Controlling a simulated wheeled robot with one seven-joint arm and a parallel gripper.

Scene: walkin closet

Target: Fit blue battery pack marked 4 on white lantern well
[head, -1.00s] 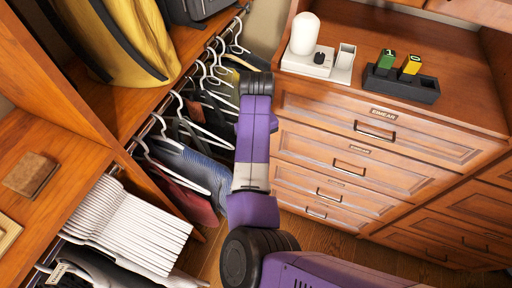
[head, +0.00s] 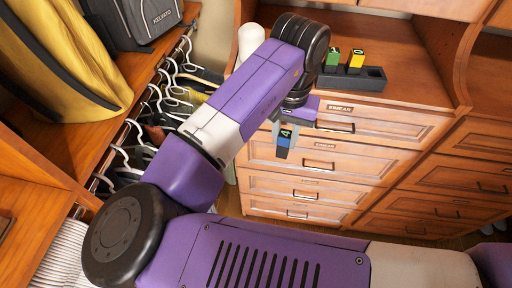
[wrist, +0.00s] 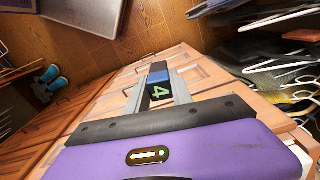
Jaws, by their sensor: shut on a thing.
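My gripper (head: 284,136) is shut on the blue battery pack marked 4 (head: 284,140) and holds it in front of the dresser's drawer fronts, below the top's edge. The pack has a dark end and a blue body with a pale green 4. It also shows between the fingers in the wrist view (wrist: 159,84). The white lantern (head: 250,40) stands on the dresser top at the back. My arm hides most of its base and its well, so I cannot see the well. The lantern is out of the wrist view.
A black holder (head: 370,78) with a green pack (head: 332,58) and a yellow pack (head: 355,59) stands on the dresser top (head: 425,96), right of my arm. Hangers with clothes (head: 165,90) line the left. A grey bag (head: 145,22) is on the shelf.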

